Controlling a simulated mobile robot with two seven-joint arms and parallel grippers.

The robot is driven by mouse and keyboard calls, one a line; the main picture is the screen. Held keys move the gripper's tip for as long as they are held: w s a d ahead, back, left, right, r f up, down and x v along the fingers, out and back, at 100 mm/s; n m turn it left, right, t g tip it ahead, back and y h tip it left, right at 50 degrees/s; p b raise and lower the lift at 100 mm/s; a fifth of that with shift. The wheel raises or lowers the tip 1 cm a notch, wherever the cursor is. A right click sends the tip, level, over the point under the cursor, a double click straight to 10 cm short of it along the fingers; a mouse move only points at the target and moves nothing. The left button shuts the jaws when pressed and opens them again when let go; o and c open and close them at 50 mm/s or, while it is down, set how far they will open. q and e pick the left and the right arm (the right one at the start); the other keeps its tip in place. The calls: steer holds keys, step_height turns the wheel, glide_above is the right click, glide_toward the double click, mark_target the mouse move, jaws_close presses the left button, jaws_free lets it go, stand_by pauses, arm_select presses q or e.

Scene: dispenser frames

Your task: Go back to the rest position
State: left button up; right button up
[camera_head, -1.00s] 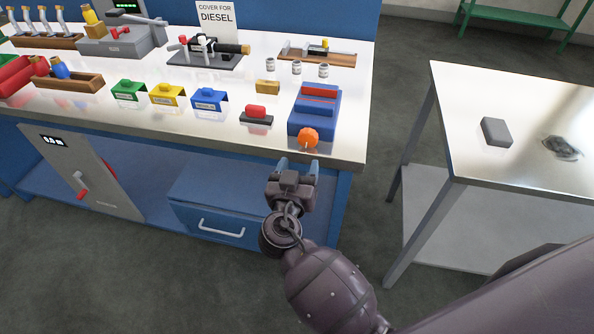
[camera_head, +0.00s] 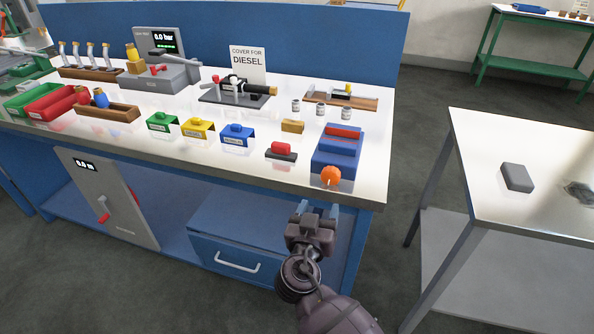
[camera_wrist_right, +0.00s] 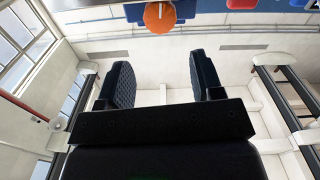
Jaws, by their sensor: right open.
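My right gripper (camera_head: 318,210) is in front of the workbench's front edge, below the orange knob (camera_head: 331,175) of the blue box-shaped device (camera_head: 337,150). Its fingers are apart with nothing between them. In the right wrist view the two dark finger pads (camera_wrist_right: 160,85) are spread wide, and the orange knob (camera_wrist_right: 160,17) shows beyond them at the top, clear of the fingers. My left gripper is not in any view.
The workbench (camera_head: 230,160) carries green, yellow and blue covers, a red button block (camera_head: 281,152) and small jars. A blue drawer (camera_head: 240,240) is under it. A metal side table (camera_head: 500,207) with a grey block (camera_head: 517,177) stands right. Floor shows between them.

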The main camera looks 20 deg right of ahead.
steer(key=s+f+n+y, duration=0.5)
steer(key=f+n+y, duration=0.3)
steer(key=y, duration=0.2)
steer(key=s+d+f+g, duration=0.1)
steer(key=s+d+f, duration=0.2)
steer(key=s, duration=0.3)
steer(key=s+d+f+m+g, duration=0.1)
steer(key=s+d+f, duration=0.2)
steer(key=s, duration=0.3)
steer(key=s+d+f+g, duration=0.2)
steer(key=s+d+f, duration=0.1)
steer(key=s, duration=0.3)
steer(key=shift+d+f+m, duration=0.25)
steer(key=shift+d+m, duration=0.1)
steer(key=shift+m, duration=0.05)
